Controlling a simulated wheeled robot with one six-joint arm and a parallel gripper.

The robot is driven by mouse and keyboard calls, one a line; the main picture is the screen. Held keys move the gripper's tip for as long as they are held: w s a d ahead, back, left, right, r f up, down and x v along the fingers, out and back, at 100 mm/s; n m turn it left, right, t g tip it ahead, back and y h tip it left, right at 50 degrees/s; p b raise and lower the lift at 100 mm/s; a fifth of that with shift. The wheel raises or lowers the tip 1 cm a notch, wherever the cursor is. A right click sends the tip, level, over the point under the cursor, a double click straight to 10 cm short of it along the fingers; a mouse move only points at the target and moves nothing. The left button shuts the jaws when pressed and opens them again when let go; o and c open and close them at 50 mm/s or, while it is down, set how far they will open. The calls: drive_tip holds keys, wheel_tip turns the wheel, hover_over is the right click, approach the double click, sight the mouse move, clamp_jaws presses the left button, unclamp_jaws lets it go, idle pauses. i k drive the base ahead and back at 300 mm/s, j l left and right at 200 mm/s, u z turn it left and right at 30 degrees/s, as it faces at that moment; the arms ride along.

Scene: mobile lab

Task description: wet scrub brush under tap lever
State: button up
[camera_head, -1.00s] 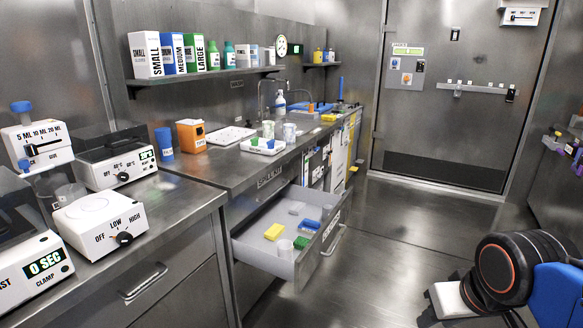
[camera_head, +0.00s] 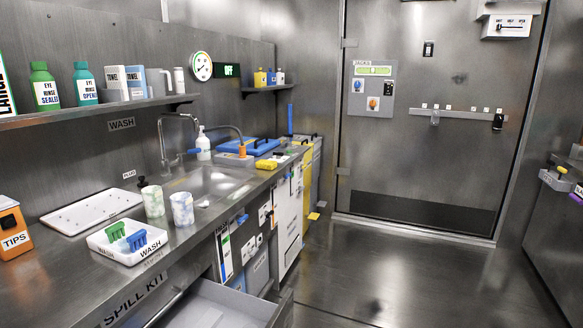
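A white tray marked WASH (camera_head: 105,249) stands on the counter in front of the sink. It holds a green piece (camera_head: 115,231) and a blue piece (camera_head: 136,240); I cannot tell whether either is a scrub brush. A dark, brush-like tip (camera_head: 142,182) shows at a pale cup (camera_head: 153,201); I cannot tell if it is in or behind it. A grey tap (camera_head: 163,150) arches by the sink (camera_head: 212,182), with a small blue lever (camera_head: 191,152) beside it. A second spout with an orange tip (camera_head: 242,151) is to its right. My gripper is not in view.
A second pale cup (camera_head: 181,209) stands at the counter's front edge. A white drainboard (camera_head: 88,213) and an orange TIPS box (camera_head: 11,238) are at left. The spill kit drawer (camera_head: 215,306) juts open below the counter. The floor (camera_head: 400,270) at right is clear.

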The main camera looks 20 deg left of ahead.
sight(191, 151)
drive_tip(key=i+l+u, duration=0.1)
drive_tip(key=i, duration=0.6)
drive_tip(key=i+l+u, duration=0.1)
drive_tip(key=i, duration=0.55)
